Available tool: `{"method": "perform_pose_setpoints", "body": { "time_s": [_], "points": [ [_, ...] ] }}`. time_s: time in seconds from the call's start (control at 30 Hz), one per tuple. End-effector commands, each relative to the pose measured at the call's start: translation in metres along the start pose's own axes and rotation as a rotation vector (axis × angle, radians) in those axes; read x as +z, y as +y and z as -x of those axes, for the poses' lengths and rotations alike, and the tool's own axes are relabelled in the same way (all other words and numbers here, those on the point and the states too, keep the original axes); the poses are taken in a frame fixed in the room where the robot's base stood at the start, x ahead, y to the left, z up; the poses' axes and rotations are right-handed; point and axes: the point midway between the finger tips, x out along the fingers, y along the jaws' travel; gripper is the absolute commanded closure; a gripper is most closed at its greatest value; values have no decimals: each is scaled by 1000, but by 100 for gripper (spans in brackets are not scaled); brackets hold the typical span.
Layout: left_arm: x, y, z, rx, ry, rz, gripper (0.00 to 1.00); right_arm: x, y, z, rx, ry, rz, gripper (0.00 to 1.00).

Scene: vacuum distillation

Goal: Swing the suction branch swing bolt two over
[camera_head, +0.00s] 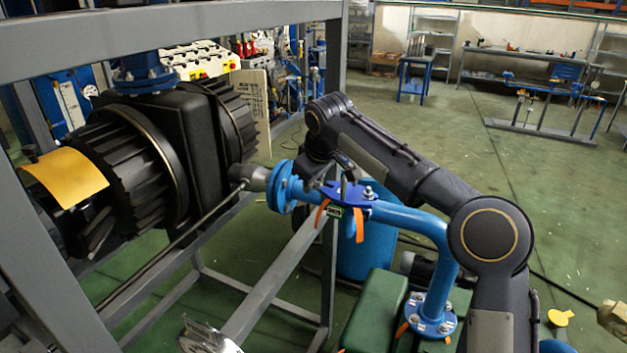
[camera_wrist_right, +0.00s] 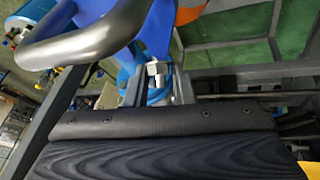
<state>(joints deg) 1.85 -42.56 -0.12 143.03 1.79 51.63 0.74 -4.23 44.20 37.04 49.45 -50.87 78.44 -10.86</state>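A blue suction branch pipe (camera_head: 405,217) runs from a round flange (camera_head: 282,186) at the dark pump and bends down at the right. A flat blue plate (camera_head: 350,194) with orange tags sits on this branch and carries bolts, one a silver swing bolt (camera_head: 368,192). My right gripper (camera_head: 341,182) reaches down over the plate from above, close to the bolts. In the right wrist view a silver bolt head (camera_wrist_right: 157,69) shows ahead of the dark gripper body, close to the finger area. Whether the fingers grip it cannot be told. My left gripper is not identifiable.
The ribbed dark pump (camera_head: 135,155) stands at the left inside a grey steel frame (camera_head: 180,35). A green block (camera_head: 375,312) is below the pipe. In the right wrist view a curved metal bar (camera_wrist_right: 85,35) crosses the upper left. Open green floor (camera_head: 450,130) lies behind my right arm.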

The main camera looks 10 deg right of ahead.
Motion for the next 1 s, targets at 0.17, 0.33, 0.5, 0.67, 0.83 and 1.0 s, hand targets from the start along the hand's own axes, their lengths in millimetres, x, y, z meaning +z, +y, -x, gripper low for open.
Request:
{"method": "perform_pose_setpoints", "body": {
  "time_s": [0.17,0.33,0.5,0.67,0.83,1.0],
  "points": [
    [0,0,0,0,0,0,70,0,0,0,0,0,0,100],
    [5,-5,-11,0,0,0,70,4,1,-2,-6,36,-13,100],
    [11,-10,-22,0,0,0,70,6,3,3,-23,108,-37,100],
    [10,-9,-20,0,0,0,70,5,3,6,-28,115,-39,100],
    [10,-9,-20,0,0,0,70,5,3,6,-27,114,-40,77],
    [10,-9,-20,0,0,0,70,4,3,6,-27,114,-39,70]
  ]
}}
